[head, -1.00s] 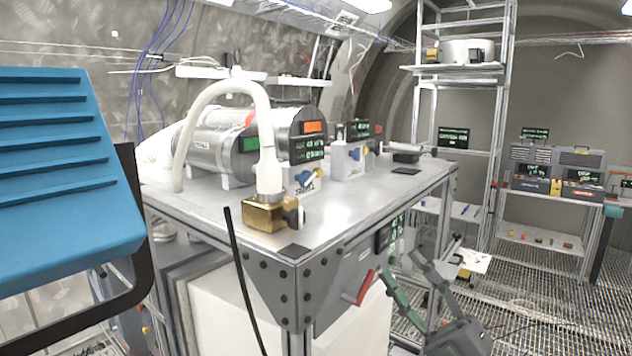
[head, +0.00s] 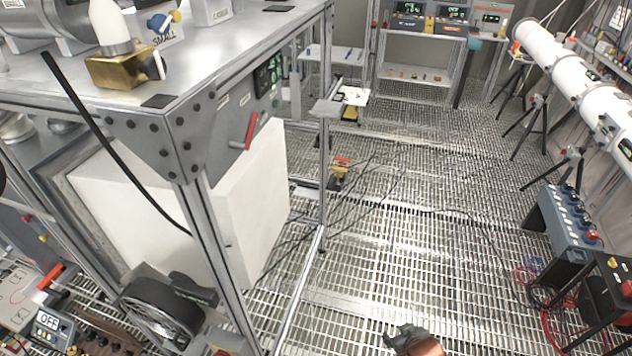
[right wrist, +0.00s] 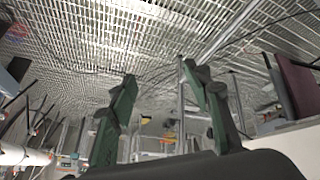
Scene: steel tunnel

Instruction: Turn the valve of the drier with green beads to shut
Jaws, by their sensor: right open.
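I cannot make out a drier with green beads in either current view. My right gripper (head: 408,336) is low at the bottom edge of the head view, over the grating and apart from everything there. In the right wrist view its two dark green fingers (right wrist: 165,105) stand apart with nothing between them. A red lever handle (head: 251,130) sticks out from the steel bench's side panel; I cannot tell what it works. A brass block (head: 120,70) sits on the bench corner. My left gripper is not in view.
The steel bench (head: 225,50) stands at left, with a white box (head: 255,205) under it. A black fan-like unit (head: 160,310) is on the floor. A white tube on tripods (head: 575,65) and a blue-grey case (head: 565,225) are at right. The grating between is mostly clear.

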